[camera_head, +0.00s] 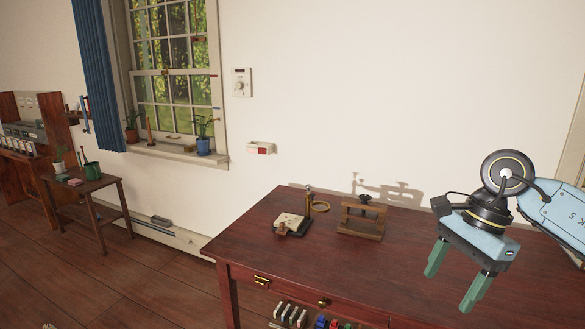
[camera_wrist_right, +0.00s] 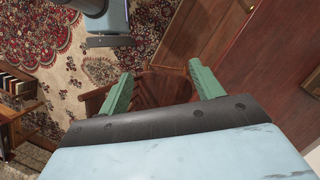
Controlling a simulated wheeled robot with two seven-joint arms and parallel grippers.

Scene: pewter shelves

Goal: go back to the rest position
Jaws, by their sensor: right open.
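My right gripper (camera_head: 454,274) is open and empty in the head view. Its green fingers hang apart in the air over the right part of the dark red wooden table (camera_head: 265,238). In the right wrist view the two green fingers of the right gripper (camera_wrist_right: 158,88) are spread, with nothing between them. Beyond them a brown wooden chair (camera_wrist_right: 163,88) and a patterned rug (camera_wrist_right: 40,35) show. My left gripper is not in the head view.
On the table stand a small wooden stand (camera_head: 360,219), a brass piece (camera_head: 309,200) and a pad with a wooden block (camera_head: 291,223). An open drawer (camera_head: 290,312) holds several coloured items. A small side table (camera_head: 104,185) stands left, below the window. Floor between is clear.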

